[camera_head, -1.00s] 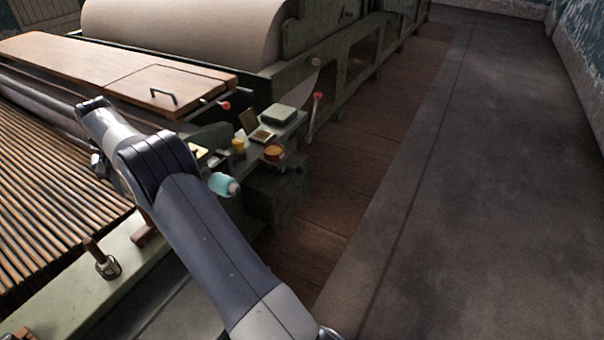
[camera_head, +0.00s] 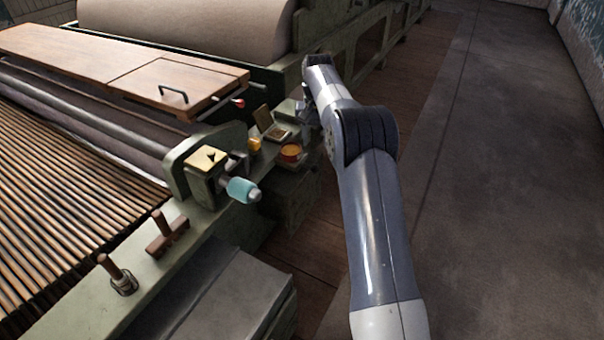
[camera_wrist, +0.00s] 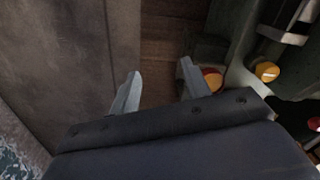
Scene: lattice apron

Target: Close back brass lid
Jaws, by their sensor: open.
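A small brown-gold lid (camera_head: 262,118) stands up open at the back of a shallow box (camera_head: 277,133) on the green machine's side ledge in the head view. I take this as the brass lid; I cannot pick it out surely in the wrist view. My gripper (camera_wrist: 158,88) is open, with nothing between its two fingers. In the head view my wrist is just right of the box, above the ledge's outer side, and the fingertips are hard to see there. The lid and the gripper look apart.
A round orange-topped tin (camera_head: 289,151) and a yellow jar (camera_head: 255,143) stand close in front of the box. A teal handle (camera_head: 242,190) sticks out nearer. A wooden cover (camera_head: 175,85) lies to the left. The grey floor (camera_head: 500,200) at right is clear.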

